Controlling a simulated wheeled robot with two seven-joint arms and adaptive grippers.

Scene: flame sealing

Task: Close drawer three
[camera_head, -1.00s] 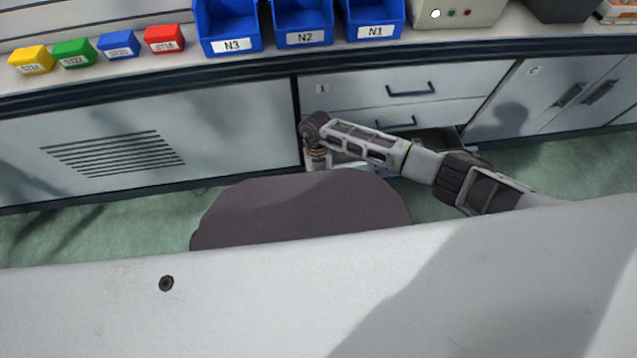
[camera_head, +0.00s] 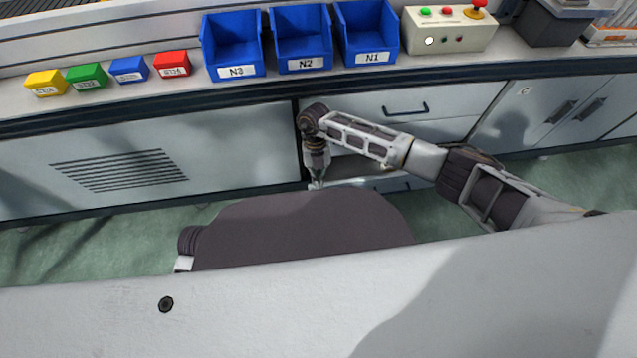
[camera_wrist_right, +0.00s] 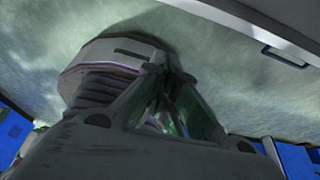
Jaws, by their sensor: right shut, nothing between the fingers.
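Under the counter is a drawer stack. Its top drawer (camera_head: 378,108) is flush, with a dark handle. A lower drawer front (camera_head: 392,184) shows partly below my right forearm, with part of its handle; I take it for drawer three. My arm covers much of the stack, so I cannot tell how far that drawer stands out. My right gripper (camera_head: 316,184) points down, shut and empty, at the left end of this lower front; contact is unclear. In the right wrist view the shut fingers (camera_wrist_right: 165,95) are apart from a drawer front (camera_wrist_right: 245,22) with a handle. My left gripper is out of view.
Blue bins (camera_head: 232,73), small coloured boxes (camera_head: 130,72) and a control box (camera_head: 465,40) stand on the counter (camera_head: 330,88). A vented panel (camera_head: 240,140) is left of the drawers, a cupboard (camera_head: 540,105) right. Green floor (camera_head: 70,235) shows below.

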